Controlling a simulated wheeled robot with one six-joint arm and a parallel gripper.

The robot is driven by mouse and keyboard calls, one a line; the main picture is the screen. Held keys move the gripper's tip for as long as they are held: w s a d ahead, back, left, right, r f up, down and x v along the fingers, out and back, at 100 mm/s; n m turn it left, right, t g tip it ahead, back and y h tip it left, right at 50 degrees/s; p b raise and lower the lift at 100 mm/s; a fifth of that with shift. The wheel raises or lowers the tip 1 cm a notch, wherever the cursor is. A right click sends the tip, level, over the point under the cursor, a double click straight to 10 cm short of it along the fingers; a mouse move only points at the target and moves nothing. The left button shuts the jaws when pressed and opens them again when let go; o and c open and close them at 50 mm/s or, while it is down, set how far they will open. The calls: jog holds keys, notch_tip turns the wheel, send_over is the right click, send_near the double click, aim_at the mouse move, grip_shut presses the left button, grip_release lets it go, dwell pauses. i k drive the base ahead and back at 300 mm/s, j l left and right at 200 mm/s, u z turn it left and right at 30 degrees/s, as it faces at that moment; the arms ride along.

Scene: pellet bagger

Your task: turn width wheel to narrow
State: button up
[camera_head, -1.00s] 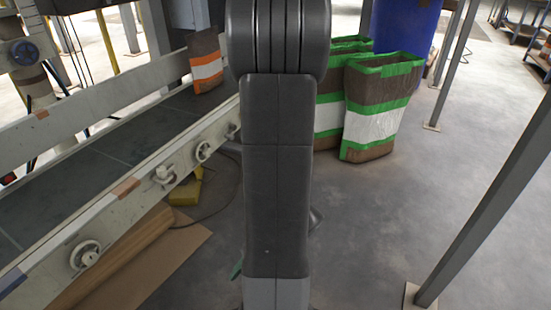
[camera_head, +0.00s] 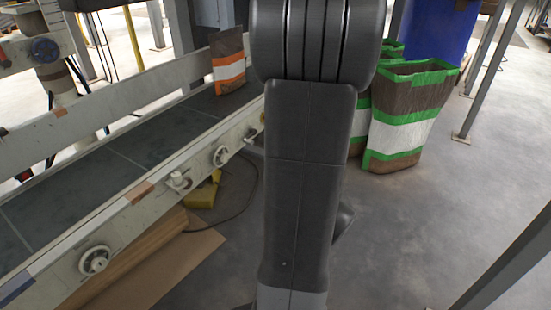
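Several pale hand controls sit on the near side rail of the conveyor (camera_head: 60,268). One is a round white handwheel (camera_head: 95,260) at the lower left. Another is a round handwheel (camera_head: 221,156) farther along the rail. Between them is a pale knob or clamp (camera_head: 178,180), and a smaller one (camera_head: 249,137) is near the far end. A blue handwheel (camera_head: 45,50) is on the machine at the upper left. I cannot tell from a label which is the width wheel. My dark arm fills the middle of the view, and my gripper is not in view.
A brown bag with an orange and white band (camera_head: 229,62) stands on the belt. Green-trimmed bags (camera_head: 405,115) and a blue drum (camera_head: 437,30) stand behind my arm to the right. Cardboard (camera_head: 170,260) and a yellow object (camera_head: 202,194) lie beside the conveyor. Open floor is at right, with grey posts (camera_head: 482,75).

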aim_at(99, 263)
jog(key=k+j, duration=0.25)
jog(key=j, duration=0.2)
jog(key=k+j+z, duration=0.1)
jog(key=k+j, duration=0.15)
jog(key=j, duration=0.25)
jog(key=k+j, duration=0.25)
jog(key=j, duration=0.2)
jog(key=z, duration=0.05)
